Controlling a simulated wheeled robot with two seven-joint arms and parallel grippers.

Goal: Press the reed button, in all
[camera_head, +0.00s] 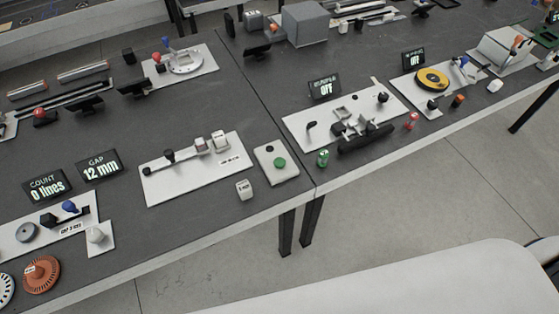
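A round green button (279,162) sits on a small pale plate (266,177) near the middle of the bench. No label saying reed is readable, so I cannot tell for sure that it is the reed button. To its left is a white board (160,188) with a dark knob and small pale blocks on a rail. A display (100,168) reads "GAP 12 mm" and another display (47,187) reads "COUNT 0 lines". Neither of my grippers is in view, and nothing touches the green button.
A small white cube (244,190) lies just left of the button plate. A green cylinder (323,158) stands to its right, past the seam between tables. Another board (300,129) and an "OFF" display (325,88) stand beyond. The table's front edge is close to the button plate.

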